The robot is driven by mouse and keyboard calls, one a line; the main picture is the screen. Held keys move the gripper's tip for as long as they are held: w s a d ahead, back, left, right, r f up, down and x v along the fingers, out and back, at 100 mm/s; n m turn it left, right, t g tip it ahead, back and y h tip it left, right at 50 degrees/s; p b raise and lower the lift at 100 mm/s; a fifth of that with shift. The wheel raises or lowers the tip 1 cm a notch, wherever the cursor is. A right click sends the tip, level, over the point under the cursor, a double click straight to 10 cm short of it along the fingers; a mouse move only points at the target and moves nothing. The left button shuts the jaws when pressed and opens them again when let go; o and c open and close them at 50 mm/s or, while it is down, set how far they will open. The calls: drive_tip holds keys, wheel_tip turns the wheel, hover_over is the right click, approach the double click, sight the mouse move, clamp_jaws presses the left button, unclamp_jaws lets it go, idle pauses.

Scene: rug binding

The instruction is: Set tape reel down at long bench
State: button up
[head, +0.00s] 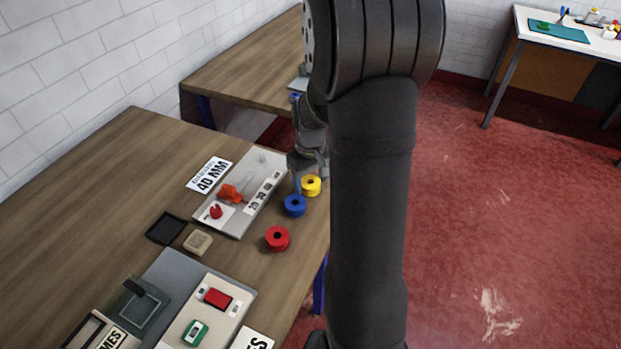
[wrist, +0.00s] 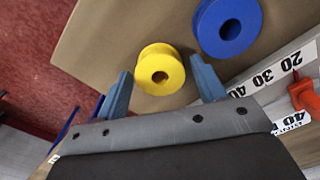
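A yellow tape reel (head: 311,185) lies flat near the right edge of the near wooden bench (head: 85,180), just beyond a blue reel (head: 295,206); a red reel (head: 278,238) is closer to me. My gripper (wrist: 160,67) is open, its two blue fingers pointing down at the bench. In the wrist view the yellow reel (wrist: 160,72) shows between the fingertips, with gaps at both sides. The blue reel (wrist: 228,26) is to its upper right. In the head view my arm hides part of the gripper, and contact cannot be told.
A grey tray (head: 240,213) with an orange tool and a number strip lies left of the reels. Nearer are a black tray (head: 166,228) and a tan block (head: 198,242). Another wooden bench (head: 235,75) stands behind; a white-topped table (head: 550,35) is far right.

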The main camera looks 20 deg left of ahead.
wheel_tip(320, 180, up, 12)
drive_tip(key=shift+r, duration=0.15)
idle(0.5)
drive_tip(key=shift+f, duration=4.15)
